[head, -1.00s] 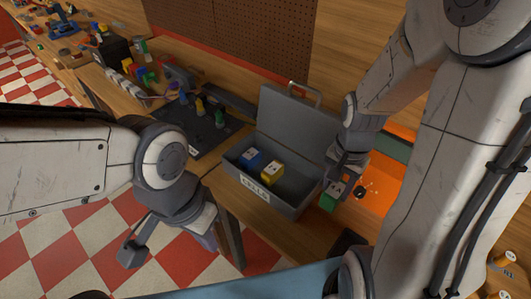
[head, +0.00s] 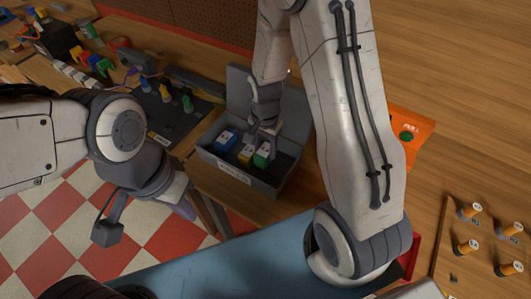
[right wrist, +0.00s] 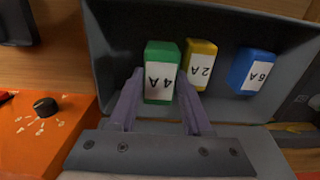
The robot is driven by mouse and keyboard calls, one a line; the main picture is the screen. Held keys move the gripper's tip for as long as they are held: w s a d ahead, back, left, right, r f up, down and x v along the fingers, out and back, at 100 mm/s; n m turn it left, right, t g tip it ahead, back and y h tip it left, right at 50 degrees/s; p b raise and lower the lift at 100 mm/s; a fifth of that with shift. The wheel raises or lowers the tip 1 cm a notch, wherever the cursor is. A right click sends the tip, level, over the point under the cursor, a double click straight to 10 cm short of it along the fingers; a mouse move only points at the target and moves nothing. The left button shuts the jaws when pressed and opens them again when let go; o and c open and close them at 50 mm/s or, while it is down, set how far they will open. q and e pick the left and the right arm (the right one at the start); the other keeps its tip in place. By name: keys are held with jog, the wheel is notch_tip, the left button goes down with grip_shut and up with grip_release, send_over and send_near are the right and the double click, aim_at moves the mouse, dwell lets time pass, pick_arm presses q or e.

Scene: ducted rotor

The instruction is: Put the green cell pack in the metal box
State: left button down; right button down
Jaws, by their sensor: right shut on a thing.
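The green cell pack (head: 262,157), labelled 4A, is between the fingers of my right gripper (head: 259,140). In the right wrist view the gripper (right wrist: 160,88) is shut on the green pack (right wrist: 162,55), a finger on each side. The pack is inside the walls of the open metal box (head: 232,176), at its right part. I cannot tell whether it touches the box floor. A yellow pack (head: 245,155), labelled 2A, is close beside it, and a blue pack (head: 226,142), labelled 6A, is further left. My left gripper (head: 183,207) hangs left of the box; its fingers are unclear.
The box lid (head: 238,93) stands open at the back. An orange panel (head: 412,125) with a green button lies right of the box; the right wrist view shows a black knob (right wrist: 46,107). A dark tray (head: 165,120) with coloured pieces lies left. Orange cylinders (head: 467,246) stand far right.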

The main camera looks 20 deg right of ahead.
aim_at(266, 150)
notch_tip(266, 150, down, 3)
jog(key=shift+s+f+p, duration=0.1)
jog(key=shift+p, duration=0.4)
jog(key=shift+f, duration=0.25)
jog(key=shift+f, duration=0.2)
jog(key=c, duration=0.6)
grip_release()
